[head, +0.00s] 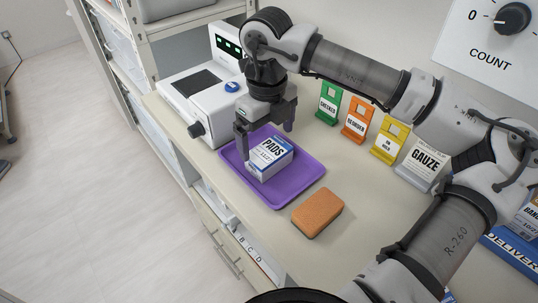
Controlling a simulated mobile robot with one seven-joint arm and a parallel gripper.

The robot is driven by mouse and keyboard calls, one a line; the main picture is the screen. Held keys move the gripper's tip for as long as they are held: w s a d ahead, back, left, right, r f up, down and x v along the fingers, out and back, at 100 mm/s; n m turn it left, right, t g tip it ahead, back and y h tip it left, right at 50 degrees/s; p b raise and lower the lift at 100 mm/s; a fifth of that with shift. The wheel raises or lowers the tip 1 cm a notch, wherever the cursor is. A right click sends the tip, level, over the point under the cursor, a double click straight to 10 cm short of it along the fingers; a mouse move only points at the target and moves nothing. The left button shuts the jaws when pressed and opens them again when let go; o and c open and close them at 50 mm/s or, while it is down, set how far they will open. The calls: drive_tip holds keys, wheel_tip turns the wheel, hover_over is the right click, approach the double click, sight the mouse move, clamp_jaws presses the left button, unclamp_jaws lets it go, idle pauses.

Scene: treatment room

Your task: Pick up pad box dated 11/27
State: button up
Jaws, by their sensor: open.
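The pad box (270,158) is a small white and blue carton lettered "PADS" with a date line that looks like 11/27. It sits on the purple tray (287,194), turned at an angle. My gripper (264,142) points down over the tray at the box. One finger is at the box's left side and the other is behind its upper right. The jaws are open. I cannot tell whether either finger touches the box.
A white device (192,95) stands behind the tray at the left. An orange-brown block (318,213) lies right of the tray. The counter's left edge is close to the tray.

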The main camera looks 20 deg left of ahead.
sight(269, 150)
drive_tip(key=f, duration=0.2)
drive_tip(key=f+p, duration=0.1)
drive_tip(key=f, duration=0.2)
drive_tip(key=shift+d, duration=0.2)
drive_tip(key=c, duration=0.8)
drive_tip(key=shift+r, duration=0.1)
drive_tip(key=shift+c, duration=0.2)
